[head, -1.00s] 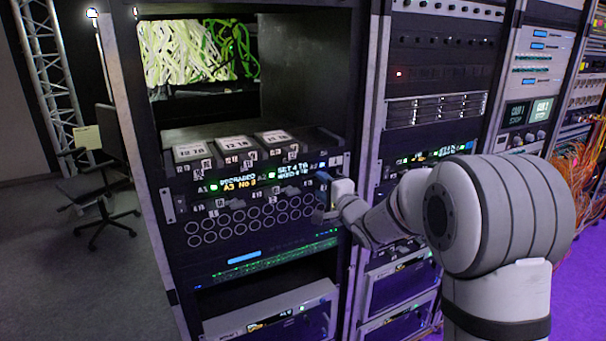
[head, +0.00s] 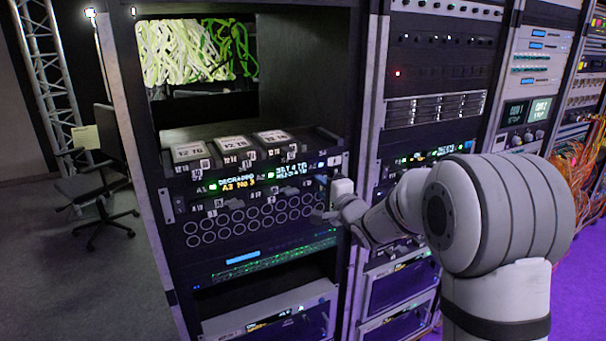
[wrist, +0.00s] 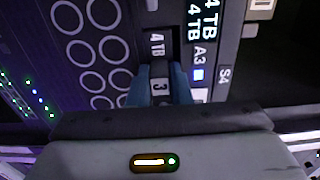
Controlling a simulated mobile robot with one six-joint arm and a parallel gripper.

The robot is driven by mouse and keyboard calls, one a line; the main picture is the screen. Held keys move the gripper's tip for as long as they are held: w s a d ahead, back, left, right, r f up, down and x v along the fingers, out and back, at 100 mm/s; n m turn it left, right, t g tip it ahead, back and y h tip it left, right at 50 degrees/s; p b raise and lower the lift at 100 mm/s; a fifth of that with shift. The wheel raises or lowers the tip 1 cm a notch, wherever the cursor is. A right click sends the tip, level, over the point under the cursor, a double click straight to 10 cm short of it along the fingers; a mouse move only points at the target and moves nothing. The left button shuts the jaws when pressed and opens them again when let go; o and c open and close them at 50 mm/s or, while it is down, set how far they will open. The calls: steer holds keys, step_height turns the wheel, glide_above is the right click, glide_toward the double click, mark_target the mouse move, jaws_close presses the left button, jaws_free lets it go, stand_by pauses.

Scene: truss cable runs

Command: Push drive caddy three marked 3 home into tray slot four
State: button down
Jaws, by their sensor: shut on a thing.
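The caddy marked 3 (wrist: 160,88) shows in the wrist view, with a 4 TB label on its dark body. My gripper (wrist: 161,80) has its blue fingers shut on the caddy's front, one on each side. The caddy's body runs away from me into the tray front; how deep it sits is hard to tell. An S4 label (wrist: 224,75) and an A3 label with a lit blue square stand just right of it. In the head view my gripper (head: 332,200) is at the right end of the drive tray (head: 237,183); the caddy is mostly hidden there.
The tray display (head: 240,182) reads a degraded message with A3 No 3. A panel of round holes (head: 250,220) lies below. The rack's right post (head: 368,130) stands close to my wrist.

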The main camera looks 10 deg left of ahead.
steer(key=shift+s+d+r, duration=0.1)
steer(key=shift+s+d, duration=0.05)
steer(key=shift+s, duration=0.05)
steer(key=shift+s+d, duration=0.35)
steer(key=shift+s, duration=0.2)
steer(key=v, duration=1)
stand_by(0.6)
steer(key=shift+d+r, duration=0.1)
steer(key=shift+r, duration=0.05)
steer(key=shift+p+v, duration=0.5)
steer(key=shift+v, duration=1.55)
